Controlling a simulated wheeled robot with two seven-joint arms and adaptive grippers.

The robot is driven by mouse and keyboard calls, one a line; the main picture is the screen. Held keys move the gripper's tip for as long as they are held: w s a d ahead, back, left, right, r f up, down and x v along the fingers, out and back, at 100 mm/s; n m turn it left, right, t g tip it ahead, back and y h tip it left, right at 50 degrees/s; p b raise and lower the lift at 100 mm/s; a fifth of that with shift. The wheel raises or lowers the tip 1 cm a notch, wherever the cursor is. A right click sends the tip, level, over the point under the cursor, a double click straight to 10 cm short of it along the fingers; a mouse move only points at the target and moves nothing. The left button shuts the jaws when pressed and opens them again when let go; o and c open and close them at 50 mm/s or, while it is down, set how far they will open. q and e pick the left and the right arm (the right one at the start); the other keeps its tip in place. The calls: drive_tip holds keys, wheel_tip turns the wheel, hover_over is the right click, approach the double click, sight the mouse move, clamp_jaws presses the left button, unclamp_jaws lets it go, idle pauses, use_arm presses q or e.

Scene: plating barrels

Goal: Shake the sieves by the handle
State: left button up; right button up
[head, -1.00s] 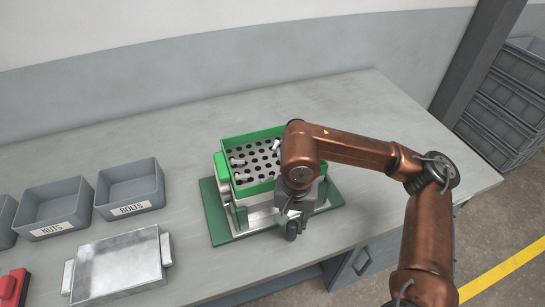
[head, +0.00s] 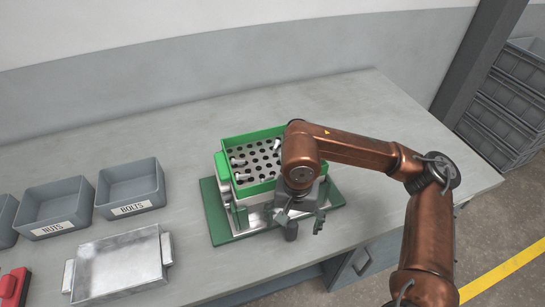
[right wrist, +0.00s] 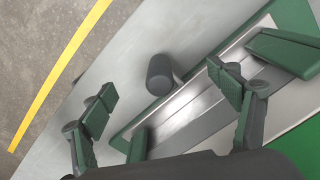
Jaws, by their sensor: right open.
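The green-framed sieve (head: 254,158) has a perforated plate with several small metal bolts on it. It sits in a metal stand on a green base plate (head: 216,221). A dark cylindrical handle (head: 291,231) sticks out at its front. My right gripper (head: 300,221) is open at the front of the sieve, above the handle. In the right wrist view the handle (right wrist: 160,75) shows between the two spread fingers, apart from both. My right arm hides the sieve's right corner. My left gripper is not in view.
Grey bins labelled BOLTS (head: 129,188) and NUTS (head: 54,209) stand at the left. A metal tray (head: 118,264) with side grips lies in front of them, beside a red object (head: 14,286). The table behind the sieve is clear. Grey crates (head: 500,115) are stacked at the right.

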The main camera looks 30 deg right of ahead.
drive_tip(key=o, duration=0.4)
drive_tip(key=shift+r+p, duration=2.5)
drive_tip(key=shift+r, duration=2.05)
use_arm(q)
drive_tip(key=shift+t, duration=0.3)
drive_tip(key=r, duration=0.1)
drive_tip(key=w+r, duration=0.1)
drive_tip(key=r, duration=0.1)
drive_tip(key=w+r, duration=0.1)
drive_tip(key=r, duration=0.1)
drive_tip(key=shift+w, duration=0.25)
use_arm(e)
drive_tip(key=shift+f, duration=0.1)
